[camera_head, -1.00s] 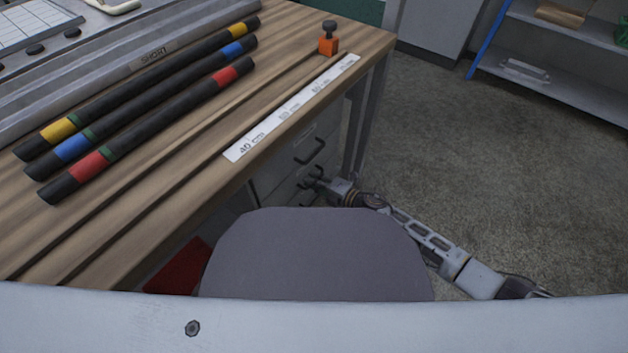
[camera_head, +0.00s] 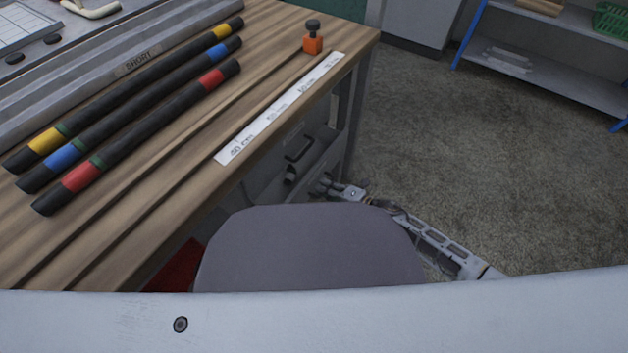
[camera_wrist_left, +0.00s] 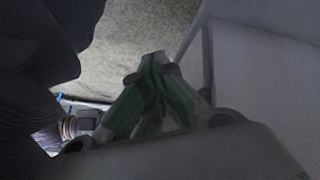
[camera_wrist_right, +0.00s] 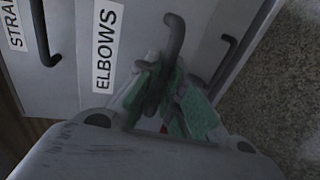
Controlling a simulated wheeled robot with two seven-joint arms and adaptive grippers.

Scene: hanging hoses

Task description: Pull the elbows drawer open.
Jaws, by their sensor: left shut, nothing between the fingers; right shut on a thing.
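The elbows drawer shows in the right wrist view with its white "ELBOWS" label (camera_wrist_right: 105,47) on a grey front. My right gripper (camera_wrist_right: 165,90) is shut on the dark bar handle (camera_wrist_right: 174,38) beside that label. In the head view my right gripper (camera_head: 324,186) is low at the cabinet under the bench.
A drawer labelled "STRA..." (camera_wrist_right: 15,25) and another handle (camera_wrist_right: 224,65) flank the elbows drawer. The wooden bench (camera_head: 200,150) carries banded black hoses (camera_head: 130,125) and an orange block (camera_head: 313,42). Open floor (camera_head: 480,150) lies right, before a shelf (camera_head: 550,75).

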